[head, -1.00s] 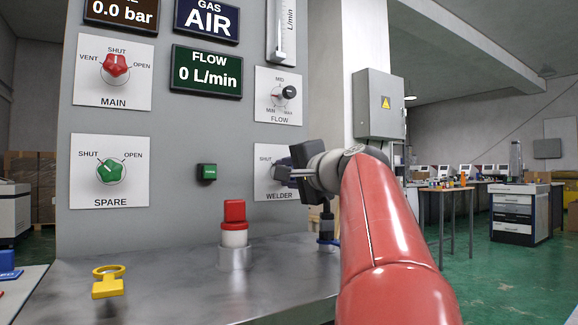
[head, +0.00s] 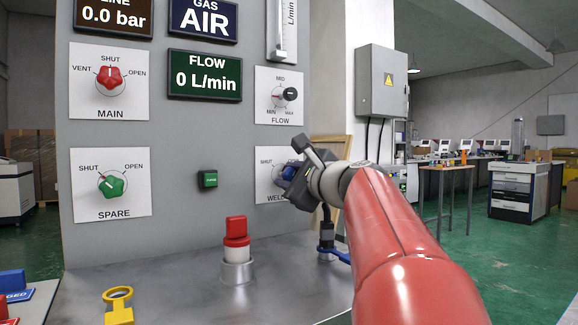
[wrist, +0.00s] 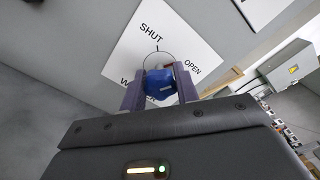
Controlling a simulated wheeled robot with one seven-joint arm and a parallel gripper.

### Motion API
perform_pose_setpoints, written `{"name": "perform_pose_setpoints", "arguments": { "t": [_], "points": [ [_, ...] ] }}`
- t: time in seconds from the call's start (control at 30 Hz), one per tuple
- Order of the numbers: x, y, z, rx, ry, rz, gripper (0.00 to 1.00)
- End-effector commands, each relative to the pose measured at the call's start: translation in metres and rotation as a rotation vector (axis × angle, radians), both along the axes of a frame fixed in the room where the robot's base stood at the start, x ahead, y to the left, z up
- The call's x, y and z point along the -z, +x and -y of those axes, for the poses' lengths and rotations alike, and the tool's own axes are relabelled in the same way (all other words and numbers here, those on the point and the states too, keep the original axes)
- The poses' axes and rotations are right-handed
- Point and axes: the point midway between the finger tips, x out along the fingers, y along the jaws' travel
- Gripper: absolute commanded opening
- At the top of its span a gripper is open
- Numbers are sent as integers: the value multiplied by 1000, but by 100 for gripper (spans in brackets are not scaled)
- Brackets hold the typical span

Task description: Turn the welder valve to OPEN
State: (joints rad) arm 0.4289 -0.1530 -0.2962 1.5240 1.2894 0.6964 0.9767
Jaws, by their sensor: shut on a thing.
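The welder valve is a blue knob (head: 289,172) on a white plate (head: 264,192) at the lower right of the grey panel. In the wrist view the blue knob (wrist: 160,84) sits between both fingers, on a plate marked SHUT and OPEN (wrist: 150,45). A small red mark shows at the knob's upper right edge, between the two labels and nearer OPEN; its exact setting is hard to tell. My gripper (head: 291,176) is shut on the knob and tilted in the head view. It also shows in the wrist view (wrist: 160,88). The gripper hides part of the plate.
The red MAIN knob (head: 110,77), green SPARE knob (head: 111,185), black FLOW knob (head: 290,94) and a green button (head: 208,179) share the panel. A red-capped post (head: 236,249) and a yellow ring-topped piece (head: 118,306) stand on the metal bench (head: 180,285) below.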

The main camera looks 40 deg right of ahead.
Motion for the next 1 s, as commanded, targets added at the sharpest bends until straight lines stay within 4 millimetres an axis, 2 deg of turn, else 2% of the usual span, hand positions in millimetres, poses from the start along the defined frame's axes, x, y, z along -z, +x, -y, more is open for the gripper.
{"name": "perform_pose_setpoints", "arguments": {
  "t": [0.4, 1.0],
  "points": [
    [0, 0, 0, 0, 236, 11, 8],
    [1, 0, 0, 1, 287, 14, 8]
  ]
}}
